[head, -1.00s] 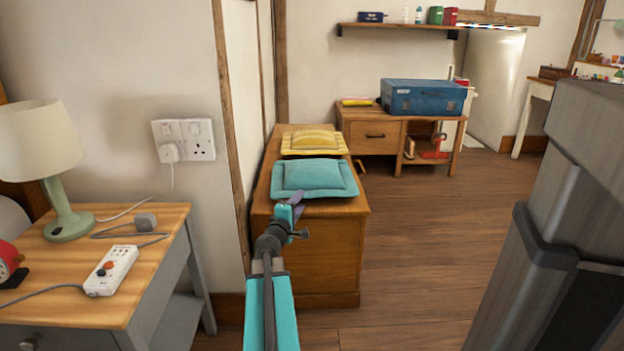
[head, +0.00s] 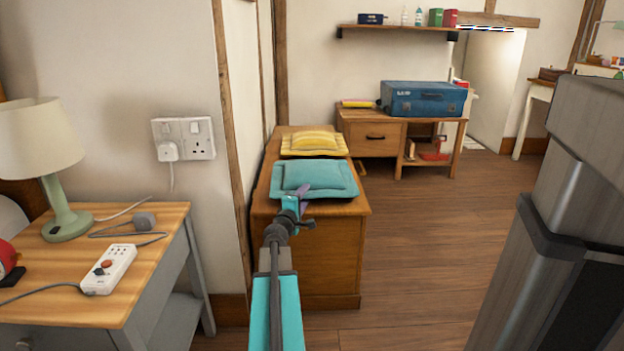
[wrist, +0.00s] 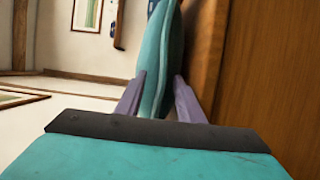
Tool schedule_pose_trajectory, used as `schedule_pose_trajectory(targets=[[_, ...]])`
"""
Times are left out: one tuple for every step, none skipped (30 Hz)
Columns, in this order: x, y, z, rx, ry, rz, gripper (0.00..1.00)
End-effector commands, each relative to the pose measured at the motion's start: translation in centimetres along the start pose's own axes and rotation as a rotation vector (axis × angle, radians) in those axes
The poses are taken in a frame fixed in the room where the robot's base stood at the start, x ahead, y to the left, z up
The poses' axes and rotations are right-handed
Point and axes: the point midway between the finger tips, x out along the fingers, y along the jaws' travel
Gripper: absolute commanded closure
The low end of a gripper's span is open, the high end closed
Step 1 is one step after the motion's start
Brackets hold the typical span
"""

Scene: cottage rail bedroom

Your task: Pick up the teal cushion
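The teal cushion (head: 312,176) lies flat on the wooden chest (head: 335,240), near its front end. My gripper (head: 302,197) is at the cushion's near edge in the head view. In the wrist view the cushion (wrist: 160,62) shows edge-on between the two purple fingers of my gripper (wrist: 159,80). One finger is on the side of the wooden surface, the other on the far side of the cushion. The fingers stand apart around the edge, and firm contact on both sides does not show.
A yellow cushion (head: 314,143) lies behind the teal one on the chest. A wall stands close to the chest's left. A bedside table (head: 160,255) with a lamp (head: 50,165) and power strip (head: 109,269) is at left. Floor at right of the chest is clear.

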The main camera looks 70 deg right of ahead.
Motion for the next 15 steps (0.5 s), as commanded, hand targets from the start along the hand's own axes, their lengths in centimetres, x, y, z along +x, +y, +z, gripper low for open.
schedule_pose_trajectory(targets=[[0.00,0.00,0.00,0.000,0.000,0.000,0.65],[-0.01,-0.01,0.00,0.000,0.000,0.000,0.65],[-0.01,-0.01,0.00,0.000,0.000,0.000,0.65],[-0.01,-0.01,0.00,0.000,0.000,0.000,0.65],[-0.01,-0.01,0.00,0.000,0.000,0.000,0.69],[-0.01,-0.01,0.00,0.000,0.000,0.000,0.75],[-0.01,-0.01,0.00,0.000,0.000,0.000,0.80],[-0.01,-0.01,0.00,0.000,0.000,0.000,0.86],[-0.01,-0.01,0.00,0.000,0.000,0.000,0.92],[-0.01,-0.02,0.00,0.000,0.000,0.000,0.97],[-0.01,-0.02,-0.01,0.000,0.000,0.000,1.00],[-0.01,-0.02,-0.01,0.000,0.000,0.000,1.00],[-0.01,-0.03,-0.01,0.000,0.000,0.000,1.00],[-0.01,0.02,0.00,0.000,0.000,0.000,1.00],[-0.01,0.02,0.00,0.000,0.000,0.000,1.00]])
